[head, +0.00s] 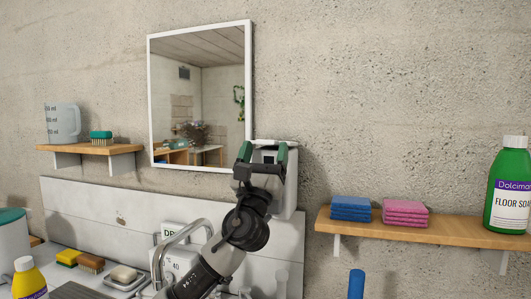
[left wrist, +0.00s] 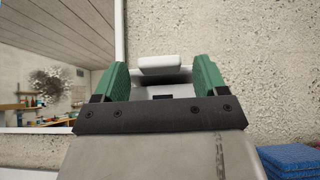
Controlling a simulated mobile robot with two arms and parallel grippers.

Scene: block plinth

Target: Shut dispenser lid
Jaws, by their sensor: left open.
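The white dispenser (head: 292,188) is fixed to the wall just right of the mirror, partly hidden behind my left arm. Its pale lid (head: 276,142) shows at the top, and it also shows in the left wrist view (left wrist: 160,64), with a dark gap under it. The lid looks raised. My left gripper (head: 263,151) is open in front of the dispenser's upper part. In the left wrist view its two green fingers (left wrist: 160,78) stand apart on either side of the dispenser top, with nothing gripped. I cannot tell if a finger touches it. My right gripper is not in view.
A mirror (head: 200,95) hangs at left. A faucet (head: 180,240) stands below.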

